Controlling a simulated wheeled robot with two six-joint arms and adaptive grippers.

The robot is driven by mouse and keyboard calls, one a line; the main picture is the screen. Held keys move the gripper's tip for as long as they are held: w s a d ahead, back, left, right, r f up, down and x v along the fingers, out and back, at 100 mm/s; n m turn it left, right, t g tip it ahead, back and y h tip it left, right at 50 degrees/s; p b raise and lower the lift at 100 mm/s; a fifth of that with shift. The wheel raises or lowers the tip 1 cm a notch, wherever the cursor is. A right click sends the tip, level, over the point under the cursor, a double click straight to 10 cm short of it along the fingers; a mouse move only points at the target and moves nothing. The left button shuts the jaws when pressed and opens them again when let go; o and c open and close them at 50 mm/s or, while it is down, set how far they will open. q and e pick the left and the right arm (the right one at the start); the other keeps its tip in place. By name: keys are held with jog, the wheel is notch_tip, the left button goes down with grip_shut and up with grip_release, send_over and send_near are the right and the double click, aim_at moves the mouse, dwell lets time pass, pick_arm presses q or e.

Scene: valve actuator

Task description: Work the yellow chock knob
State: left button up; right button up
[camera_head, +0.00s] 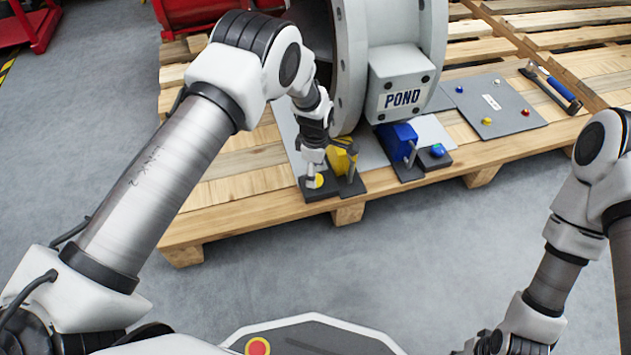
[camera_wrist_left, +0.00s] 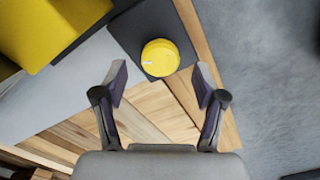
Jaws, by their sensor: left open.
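The yellow chock knob (camera_head: 316,182) is a round knob on a dark square base at the front edge of the pallet. It also shows in the left wrist view (camera_wrist_left: 160,57), just beyond the fingertips and roughly centred between them. My left gripper (camera_head: 311,163) points down over the knob; its open fingers (camera_wrist_left: 160,77) hold nothing. I cannot tell whether a finger touches the knob. The yellow chock (camera_head: 342,158) stands right beside the knob and also fills the top left of the wrist view (camera_wrist_left: 45,25). My right gripper (camera_head: 488,343) is low at the bottom edge, partly cut off.
A blue chock (camera_head: 397,142) and a blue knob (camera_head: 437,151) on a dark base stand to the right. A grey panel (camera_head: 493,103) and a blue-handled tool (camera_head: 558,86) lie farther right on the wooden pallet (camera_head: 225,200).

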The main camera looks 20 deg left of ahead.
pick_arm(q)
notch_tip(320, 180, down, 3)
jog(key=shift+r+b, duration=0.2)
jog(key=shift+b, duration=0.15)
pick_arm(e)
jog(key=shift+f, duration=0.65)
pick_arm(q)
jog(key=c, duration=1.1)
jog(key=shift+c, duration=0.2)
jog(key=shift+r, duration=0.1)
pick_arm(e)
jog(key=shift+r, duration=0.15)
